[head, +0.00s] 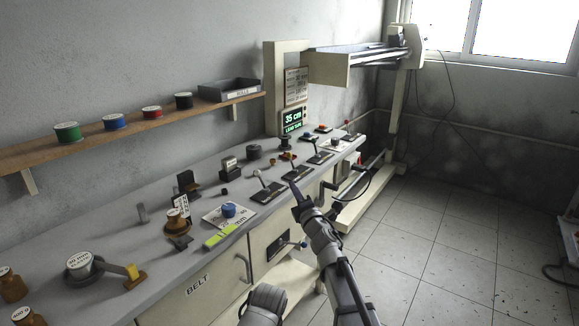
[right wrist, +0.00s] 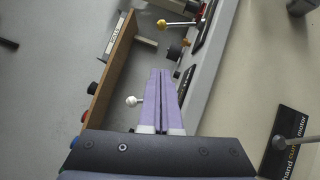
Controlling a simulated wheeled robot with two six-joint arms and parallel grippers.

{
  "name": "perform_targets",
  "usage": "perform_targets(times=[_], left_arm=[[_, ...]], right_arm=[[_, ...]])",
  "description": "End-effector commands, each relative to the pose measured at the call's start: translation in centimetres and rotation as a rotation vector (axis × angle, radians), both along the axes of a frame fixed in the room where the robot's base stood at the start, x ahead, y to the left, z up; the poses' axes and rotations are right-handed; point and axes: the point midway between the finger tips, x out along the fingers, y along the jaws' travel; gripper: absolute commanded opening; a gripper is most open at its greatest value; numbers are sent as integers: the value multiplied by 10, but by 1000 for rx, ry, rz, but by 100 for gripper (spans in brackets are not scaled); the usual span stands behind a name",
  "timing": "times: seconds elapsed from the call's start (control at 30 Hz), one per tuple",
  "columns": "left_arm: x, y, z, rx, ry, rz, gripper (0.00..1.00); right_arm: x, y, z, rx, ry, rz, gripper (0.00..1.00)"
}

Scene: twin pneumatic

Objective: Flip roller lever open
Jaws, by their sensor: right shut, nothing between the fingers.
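Several small levers stand on dark plates along the front of the grey bench. One lever with a pale knob (head: 257,173) rises from a black plate (head: 268,192). I cannot read which one is the roller lever. My right gripper (head: 295,188) is shut and empty, pointing up at the bench's front edge, just right of that plate in the head view. In the right wrist view its purple fingers (right wrist: 162,100) lie together. A white ball knob (right wrist: 131,101) shows just left of them, and a yellow knob (right wrist: 161,22) shows farther off. My left gripper is not in view.
A lit display (head: 292,122) stands at the bench's back. A wooden shelf (head: 135,130) with coloured spools runs along the wall. A black plate with a lever (head: 278,247) is on the cabinet front. Tiled floor (head: 450,210) is free at right.

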Motion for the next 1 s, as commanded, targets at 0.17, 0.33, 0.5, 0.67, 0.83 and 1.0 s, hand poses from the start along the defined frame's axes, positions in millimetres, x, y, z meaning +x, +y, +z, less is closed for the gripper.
perform_targets(times=[0.17, 0.33, 0.5, 0.67, 0.83, 1.0], left_arm=[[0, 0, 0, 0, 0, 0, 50], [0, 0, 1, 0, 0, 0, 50], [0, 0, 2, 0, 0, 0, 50], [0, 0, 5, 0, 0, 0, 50], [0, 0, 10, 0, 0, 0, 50], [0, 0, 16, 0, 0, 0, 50]], right_arm=[[0, 0, 1, -1, -1, 1, 0], [1, 0, 1, 0, -1, 0, 0], [8, 3, 2, 1, 0, 0, 0], [25, 9, 5, 2, 1, 1, 0], [54, 18, 10, 2, 1, 0, 0], [87, 30, 16, 2, 2, 0, 0]])
